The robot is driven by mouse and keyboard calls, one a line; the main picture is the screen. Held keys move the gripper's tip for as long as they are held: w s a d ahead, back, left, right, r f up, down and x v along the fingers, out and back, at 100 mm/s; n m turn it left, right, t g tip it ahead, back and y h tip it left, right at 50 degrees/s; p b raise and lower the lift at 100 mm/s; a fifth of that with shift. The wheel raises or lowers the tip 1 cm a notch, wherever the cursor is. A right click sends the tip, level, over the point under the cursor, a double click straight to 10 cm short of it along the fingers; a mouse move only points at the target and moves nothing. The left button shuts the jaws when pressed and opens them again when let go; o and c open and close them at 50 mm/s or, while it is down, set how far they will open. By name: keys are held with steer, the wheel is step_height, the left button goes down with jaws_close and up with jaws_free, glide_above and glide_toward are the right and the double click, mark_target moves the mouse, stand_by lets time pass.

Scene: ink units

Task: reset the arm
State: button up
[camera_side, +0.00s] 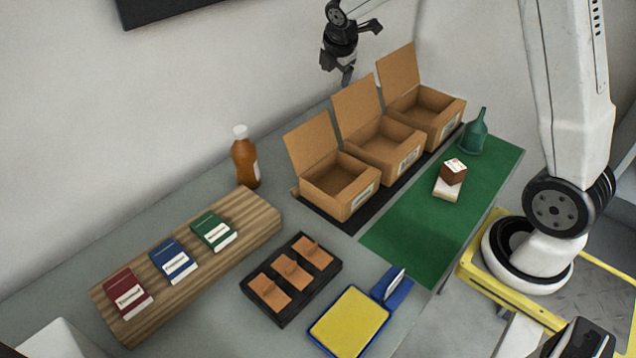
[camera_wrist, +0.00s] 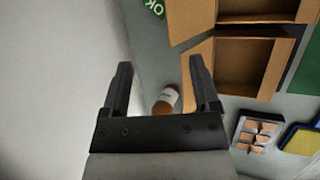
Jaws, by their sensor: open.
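My gripper (camera_side: 360,54) hangs high at the top of the side view, near the back wall and above the far part of the table. It is clear of the cardboard boxes and everything else. In the wrist view my gripper (camera_wrist: 160,66) has its two black fingers spread wide, with nothing held. An amber bottle with a white cap (camera_side: 245,163) stands on the table. In the wrist view the bottle (camera_wrist: 162,106) appears beyond the fingers, partly hidden by the gripper body.
Three open cardboard boxes (camera_side: 341,190) stand on a black strip. A wooden board (camera_side: 255,210) carries red, blue and green ink units. A black tray (camera_side: 283,318), a yellow pad (camera_side: 350,320) and a green mat (camera_side: 400,245) with a block and green bottle lie nearby.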

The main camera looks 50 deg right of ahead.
steer(key=s+a+f+m+y, duration=0.1)
steer(key=s+a+f+m, duration=0.1)
steer(key=s+a+m, duration=0.2)
steer(key=s+a+f+m+g+y, duration=0.1)
steer(key=s+a+f+m, duration=0.2)
steer(key=s, duration=0.7)
steer(key=s+a+f+m+y, duration=0.1)
steer(key=s+a+f+m, duration=0.1)
steer(key=s+a+m, duration=0.4)
steer(key=s+m, duration=0.1)
steer(key=m, duration=0.3)
steer(key=shift+s+a+f, duration=0.2)
steer(key=shift+s+f, duration=0.05)
steer(key=shift+s, duration=0.05)
